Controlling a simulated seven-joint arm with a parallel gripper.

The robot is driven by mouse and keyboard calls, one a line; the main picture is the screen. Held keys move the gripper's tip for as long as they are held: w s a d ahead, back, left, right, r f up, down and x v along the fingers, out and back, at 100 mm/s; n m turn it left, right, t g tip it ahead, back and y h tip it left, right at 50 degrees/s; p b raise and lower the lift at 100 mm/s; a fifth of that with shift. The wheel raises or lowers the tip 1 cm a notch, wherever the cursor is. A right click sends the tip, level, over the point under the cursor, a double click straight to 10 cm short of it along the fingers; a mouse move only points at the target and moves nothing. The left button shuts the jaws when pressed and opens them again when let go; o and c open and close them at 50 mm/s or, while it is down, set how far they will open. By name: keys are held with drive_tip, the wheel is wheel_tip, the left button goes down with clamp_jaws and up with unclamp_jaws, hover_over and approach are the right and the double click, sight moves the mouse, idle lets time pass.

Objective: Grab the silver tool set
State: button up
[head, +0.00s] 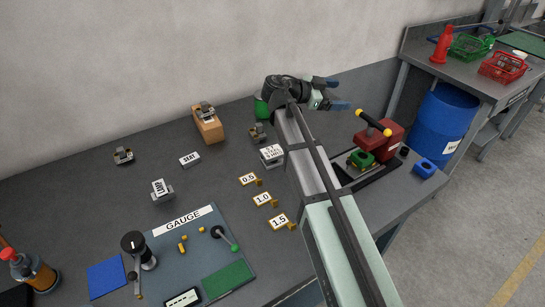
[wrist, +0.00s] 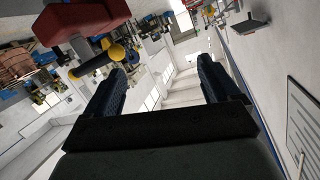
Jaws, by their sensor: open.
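My gripper (head: 342,95) is open and empty, raised above the back right of the bench. In the wrist view its two dark blue fingers (wrist: 162,68) stand wide apart with only background between them. I cannot tell for sure which item is the silver tool set. Small silver-grey metal pieces stand on the bench: one at the left (head: 123,155), one on an orange-brown block (head: 207,122), and one near the green cylinder (head: 258,132). Two more silver pieces carry white labels, one left of centre (head: 162,190) and one beside my arm (head: 271,155). My gripper is apart from all of them.
A red vise (head: 382,138) with a yellow-knobbed bar stands at the bench's right, also close in the wrist view (wrist: 80,20). A gauge mat (head: 205,258), number tags (head: 263,200) and an amber bottle (head: 35,272) are nearer. A blue barrel (head: 440,120) stands beyond the bench.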

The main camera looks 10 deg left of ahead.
drive_tip(key=s+a+f+n, duration=0.1)
drive_tip(key=s+a+f, duration=0.15)
drive_tip(key=a, duration=0.35)
drive_tip(key=s+a+f+n+y, duration=0.1)
drive_tip(key=s+a+f, duration=0.1)
drive_tip(key=s+a, duration=0.3)
drive_tip(key=s+a+f+n, duration=0.1)
drive_tip(key=s+a+f, duration=0.1)
drive_tip(key=a, duration=0.4)
drive_tip(key=n+y, duration=0.1)
drive_tip(key=n, duration=0.1)
approach(271, 152)
drive_tip(key=d, duration=0.1)
drive_tip(key=w+d+f, duration=0.1)
drive_tip(key=shift+w+d+t+y, duration=0.25)
drive_tip(key=shift+t+y, duration=0.05)
drive_tip(key=shift+x, duration=2.6)
drive_tip(key=shift+f, duration=0.1)
drive_tip(key=c, duration=1.4)
